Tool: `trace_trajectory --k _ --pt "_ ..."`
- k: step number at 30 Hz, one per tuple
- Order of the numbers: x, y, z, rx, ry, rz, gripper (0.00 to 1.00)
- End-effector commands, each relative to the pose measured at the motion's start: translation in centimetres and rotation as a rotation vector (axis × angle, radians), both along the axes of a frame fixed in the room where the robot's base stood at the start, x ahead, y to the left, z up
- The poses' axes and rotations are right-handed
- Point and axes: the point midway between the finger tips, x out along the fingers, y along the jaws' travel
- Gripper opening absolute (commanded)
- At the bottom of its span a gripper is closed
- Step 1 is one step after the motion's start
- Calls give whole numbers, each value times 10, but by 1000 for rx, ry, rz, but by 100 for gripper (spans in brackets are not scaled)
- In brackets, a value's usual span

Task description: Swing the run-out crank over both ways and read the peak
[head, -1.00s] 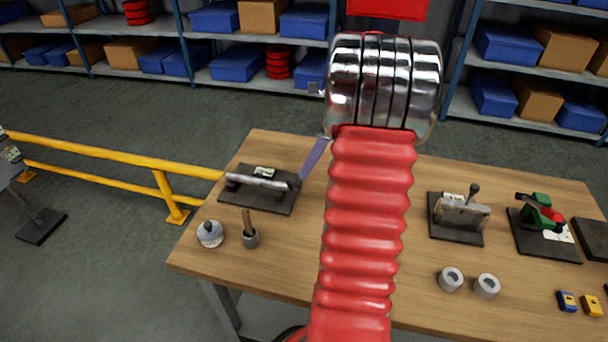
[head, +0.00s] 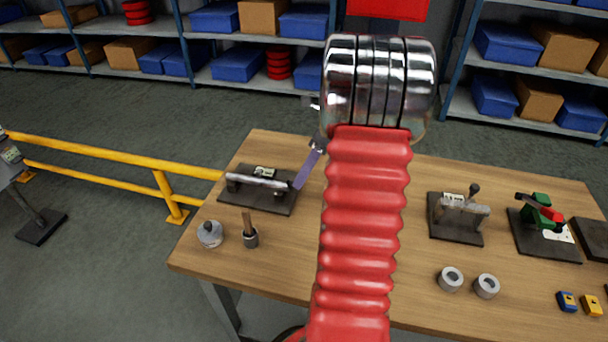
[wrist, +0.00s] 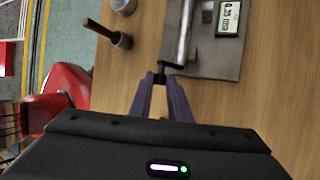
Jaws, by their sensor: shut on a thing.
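The run-out fixture is a dark plate (head: 247,202) on the left of the bench, with a bright horizontal shaft (head: 256,181) and a small digital gauge (head: 265,171). In the wrist view the gauge (wrist: 228,18) is turned sideways and its digits are too small to read surely. A dark crank (wrist: 172,68) sticks out of the shaft's near end. My gripper's purple fingers (wrist: 161,82) are shut on the crank's end. In the head view my gripper (head: 298,183) is at the shaft's right end, partly hidden by my arm.
A round grey knobbed piece (head: 210,234) and a cup with a wooden handle (head: 250,237) stand in front of the fixture. Other fixtures (head: 457,217) and two grey rings (head: 451,279) are to the right. A yellow rail (head: 120,153) runs left of the bench.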

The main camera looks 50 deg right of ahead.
Motion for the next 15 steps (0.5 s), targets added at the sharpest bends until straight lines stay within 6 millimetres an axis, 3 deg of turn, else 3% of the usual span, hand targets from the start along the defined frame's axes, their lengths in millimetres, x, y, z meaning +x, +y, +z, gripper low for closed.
trace_trajectory --k 4,15 --pt "0 -1 -1 -3 -1 -1 0" --pt "-1 1 -1 -38 -19 -1 0"
